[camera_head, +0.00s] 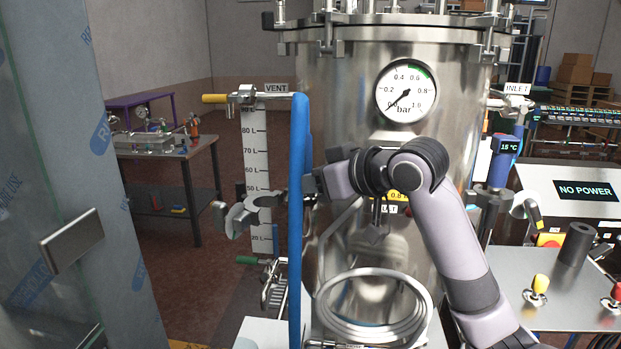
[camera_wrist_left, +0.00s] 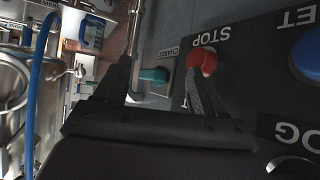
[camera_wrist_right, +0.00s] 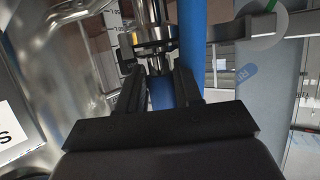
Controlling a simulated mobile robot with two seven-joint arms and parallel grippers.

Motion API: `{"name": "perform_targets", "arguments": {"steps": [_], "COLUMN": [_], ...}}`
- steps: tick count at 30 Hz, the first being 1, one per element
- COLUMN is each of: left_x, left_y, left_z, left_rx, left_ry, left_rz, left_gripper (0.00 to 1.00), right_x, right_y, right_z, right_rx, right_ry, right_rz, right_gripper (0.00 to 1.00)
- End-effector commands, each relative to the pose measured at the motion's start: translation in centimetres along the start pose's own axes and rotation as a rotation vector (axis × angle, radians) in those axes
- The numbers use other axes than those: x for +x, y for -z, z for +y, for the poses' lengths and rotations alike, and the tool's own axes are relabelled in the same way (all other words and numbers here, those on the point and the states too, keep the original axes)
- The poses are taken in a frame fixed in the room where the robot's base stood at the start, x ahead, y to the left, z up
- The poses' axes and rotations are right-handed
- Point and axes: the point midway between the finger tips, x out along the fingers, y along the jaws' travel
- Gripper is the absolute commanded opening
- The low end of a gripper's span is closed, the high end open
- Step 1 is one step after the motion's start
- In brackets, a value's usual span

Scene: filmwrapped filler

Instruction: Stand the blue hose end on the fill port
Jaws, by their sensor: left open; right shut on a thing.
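The blue hose (camera_head: 297,230) hangs as a tall upright run left of the steel vessel. It also shows in the right wrist view (camera_wrist_right: 192,45). My right gripper (camera_wrist_right: 160,84) is shut on a blue hose piece (camera_wrist_right: 161,96), the hose end as far as I can tell. Just beyond it is a steel clamped fitting (camera_wrist_right: 153,48); I cannot tell whether they touch. In the head view the hose hides my right fingertips. I cannot tell which fitting is the fill port. My left gripper (camera_wrist_left: 155,85) is open and empty, by a panel with a red STOP button (camera_wrist_left: 202,60).
The steel vessel (camera_head: 345,100) with its gauge (camera_head: 405,91) fills the middle. A steel clamp (camera_head: 245,213) stands left of the hose. A coiled steel tube (camera_head: 375,305) lies in front of the vessel. A film-wrapped panel (camera_head: 80,150) stands at left.

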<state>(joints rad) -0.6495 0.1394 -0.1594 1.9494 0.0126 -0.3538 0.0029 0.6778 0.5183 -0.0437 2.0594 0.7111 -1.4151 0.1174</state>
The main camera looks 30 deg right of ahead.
Motion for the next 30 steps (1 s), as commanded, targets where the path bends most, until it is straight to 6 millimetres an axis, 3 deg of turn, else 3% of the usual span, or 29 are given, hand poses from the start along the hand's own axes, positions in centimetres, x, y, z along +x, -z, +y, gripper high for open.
{"name": "perform_targets", "arguments": {"steps": [25, 26, 27, 28, 30], "left_x": [-0.02, -0.02, -0.02, -0.02, -0.01], "left_y": [0.05, 0.06, 0.05, 0.05, 0.05], "left_z": [-0.02, -0.02, -0.02, -0.02, -0.02], "left_rx": [0.0, 0.0, 0.0, 0.0, 0.0], "left_ry": [0.0, 0.0, 0.0, 0.0, 0.0], "left_rz": [0.0, 0.0, 0.0, 0.0, 0.0], "left_gripper": [0.69, 0.69, 0.69, 0.69, 0.69], "right_x": [0.14, 0.15, 0.15, 0.16, 0.16], "right_y": [-0.4, -0.41, -0.41, -0.42, -0.44], "right_z": [0.02, 0.02, 0.02, 0.02, 0.02], "right_rx": [-0.001, -0.001, -0.001, -0.001, 0.0], "right_ry": [-0.001, -0.001, -0.001, -0.001, -0.001], "right_rz": [0.003, 0.003, 0.003, 0.002, 0.002], "right_gripper": [0.0, 0.37, 0.5, 0.6, 0.64]}}
